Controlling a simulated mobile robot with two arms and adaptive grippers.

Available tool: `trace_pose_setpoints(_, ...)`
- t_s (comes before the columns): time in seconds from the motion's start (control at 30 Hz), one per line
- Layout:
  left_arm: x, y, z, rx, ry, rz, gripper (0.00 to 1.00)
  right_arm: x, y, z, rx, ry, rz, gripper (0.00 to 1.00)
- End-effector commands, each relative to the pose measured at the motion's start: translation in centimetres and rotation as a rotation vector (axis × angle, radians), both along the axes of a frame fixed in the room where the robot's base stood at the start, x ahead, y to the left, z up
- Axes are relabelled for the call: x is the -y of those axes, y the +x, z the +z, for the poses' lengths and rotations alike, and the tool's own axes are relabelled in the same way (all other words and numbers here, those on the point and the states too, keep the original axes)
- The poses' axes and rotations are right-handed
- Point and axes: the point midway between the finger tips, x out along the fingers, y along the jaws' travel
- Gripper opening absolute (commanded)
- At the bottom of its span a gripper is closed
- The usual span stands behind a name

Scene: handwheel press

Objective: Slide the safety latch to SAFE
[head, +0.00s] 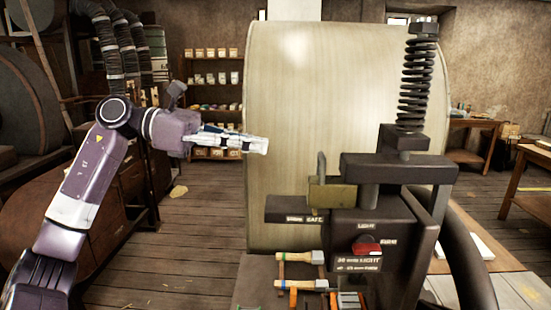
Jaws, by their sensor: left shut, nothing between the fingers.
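The safety latch seems to be the brass block (340,197) with an upright grey tab (321,166), on the front of the dark press (390,225). The block sits at the right end of a dark ledge (284,205). Below the ledge are a SAFE label (314,219) and, left of it, a label too small to read. The latch's exact setting is hard to tell. My left gripper (266,146) is shut and empty, up and to the left of the latch, apart from it and pointing right. My right gripper is out of view.
A large pale drum (310,80) stands behind the press. A red knob (367,247) with LIGHT and FIRM labels is below the latch. Wooden-handled tools (300,285) lie low in front. A black coil spring (418,85) rises at right. Air between gripper and latch looks clear.

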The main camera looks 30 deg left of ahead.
Motion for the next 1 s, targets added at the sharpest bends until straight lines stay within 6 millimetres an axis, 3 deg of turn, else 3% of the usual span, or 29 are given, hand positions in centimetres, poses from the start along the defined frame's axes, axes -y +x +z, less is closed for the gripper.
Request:
trace_pose_setpoints(0.03,-0.9,-0.6,-0.1,0.002,0.001,0.004,0.0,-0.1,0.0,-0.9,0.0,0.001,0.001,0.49)
trace_pose_setpoints(0.2,-3.4,-2.0,0.6,0.002,0.0,0.001,0.0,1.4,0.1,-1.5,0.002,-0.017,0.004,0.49)
trace_pose_setpoints(0.4,-4.7,-2.9,1.0,0.002,0.001,-0.001,0.0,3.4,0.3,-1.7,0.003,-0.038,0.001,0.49)
trace_pose_setpoints(0.77,-4.8,-3.0,1.1,0.001,0.0,-0.002,0.0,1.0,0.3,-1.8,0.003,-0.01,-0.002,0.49)
trace_pose_setpoints(1.0,-4.8,-3.0,1.1,0.001,0.0,-0.001,0.0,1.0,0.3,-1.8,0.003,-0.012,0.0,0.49)
